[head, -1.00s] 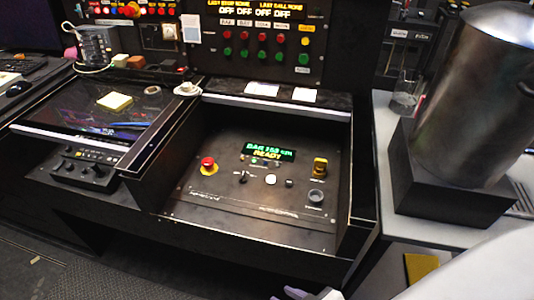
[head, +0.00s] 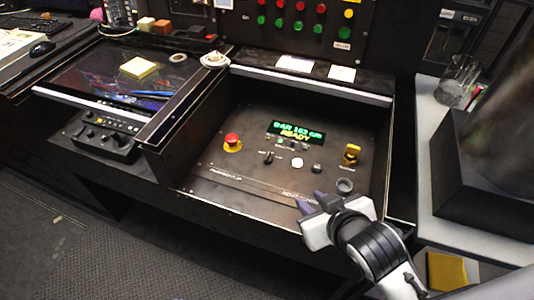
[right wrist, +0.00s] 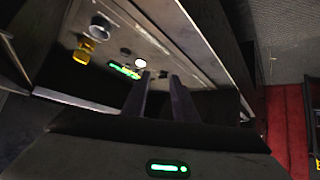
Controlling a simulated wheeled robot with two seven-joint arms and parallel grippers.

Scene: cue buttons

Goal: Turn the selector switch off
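The control panel (head: 225,175) is a dark recessed plate with a lit green and yellow display (head: 295,132). A small black knob with a pointer (head: 268,157), which looks like the selector switch, sits left of a white round button (head: 297,162). Its exact setting is too small to read. A yellow switch (head: 351,153) is at the panel's right. My right gripper (head: 313,203) is over the panel's front edge, apart from the knob, with a gap between its fingers. In the right wrist view its fingers (right wrist: 160,90) are apart and empty, pointing toward the panel. My left gripper is not in view.
A red mushroom button (head: 232,142) on a yellow base is at the panel's left. A black round socket (head: 345,185) is at its lower right. Raised walls enclose the panel. A glass (head: 457,80) and large dark block (head: 485,170) stand on the right-hand table.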

